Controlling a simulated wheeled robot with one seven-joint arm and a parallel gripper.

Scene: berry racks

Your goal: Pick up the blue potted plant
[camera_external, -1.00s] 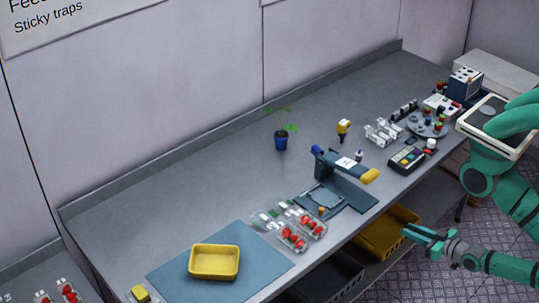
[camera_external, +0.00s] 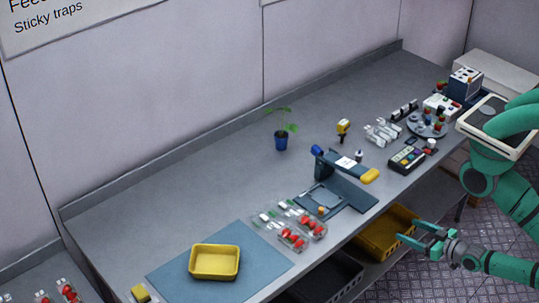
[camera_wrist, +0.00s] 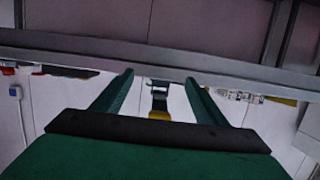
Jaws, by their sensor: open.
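The blue potted plant (camera_external: 281,142) stands upright on the grey bench, near the back wall, in the external view. It has a small blue pot and a few green leaves. My gripper (camera_external: 412,234) is in front of the bench at the right, low beside its front edge and far from the plant. Its two green fingers are spread apart with nothing between them. The wrist view shows the open fingers (camera_wrist: 158,82) too. I cannot make out the plant in the wrist view.
A blue press-like device with a yellow handle (camera_external: 369,176) stands between my gripper and the plant. Clear berry boxes (camera_external: 292,226), a yellow tray (camera_external: 214,262) and a blue mat (camera_external: 176,284) lie to the left. A keypad device (camera_external: 407,159) is at the right. The bench around the plant is clear.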

